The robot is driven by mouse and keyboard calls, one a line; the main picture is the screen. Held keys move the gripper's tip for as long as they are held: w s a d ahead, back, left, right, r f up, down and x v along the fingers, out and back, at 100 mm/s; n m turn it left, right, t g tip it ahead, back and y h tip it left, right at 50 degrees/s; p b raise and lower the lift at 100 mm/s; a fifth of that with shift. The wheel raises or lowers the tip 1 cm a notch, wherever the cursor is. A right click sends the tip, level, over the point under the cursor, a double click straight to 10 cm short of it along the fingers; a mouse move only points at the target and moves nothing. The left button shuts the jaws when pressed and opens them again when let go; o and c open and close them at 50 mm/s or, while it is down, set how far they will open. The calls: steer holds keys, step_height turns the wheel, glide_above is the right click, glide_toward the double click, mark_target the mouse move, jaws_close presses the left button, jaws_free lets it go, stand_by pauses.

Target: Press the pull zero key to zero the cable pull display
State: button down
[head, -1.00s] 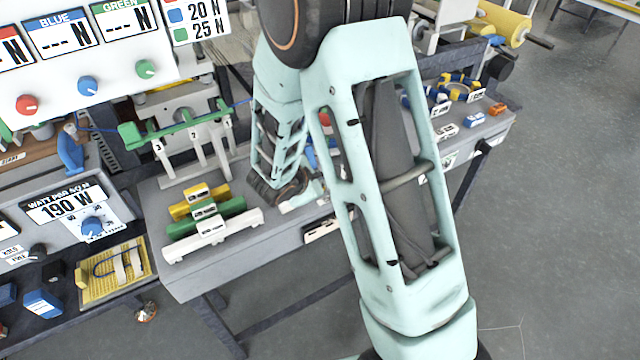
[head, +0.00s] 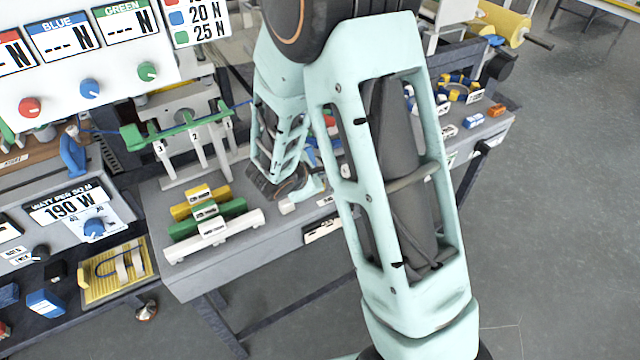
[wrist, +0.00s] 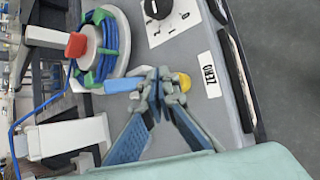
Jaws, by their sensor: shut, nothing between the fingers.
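In the wrist view a white label reading ZERO (wrist: 209,74) lies on a grey surface. Beside it is a round yellow key (wrist: 185,81), partly hidden by a fingertip. My gripper (wrist: 166,84) is shut and empty, with its tips at the yellow key. I cannot tell whether they touch or press it. In the head view the pull display panel (head: 125,62) stands at upper left, its blue (head: 62,36) and green (head: 128,18) readouts showing dashes. The key is hidden behind my arm there.
In the wrist view a reel with blue and green cable (wrist: 103,45) and a red knob (wrist: 76,45) stands left of the tips. A black dial (wrist: 157,8) is above. In the head view yellow, green and white clamps (head: 213,232) lie on the bench's left part.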

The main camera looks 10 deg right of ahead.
steer(key=shift+r+p, duration=1.45)
steer(key=shift+r, duration=1)
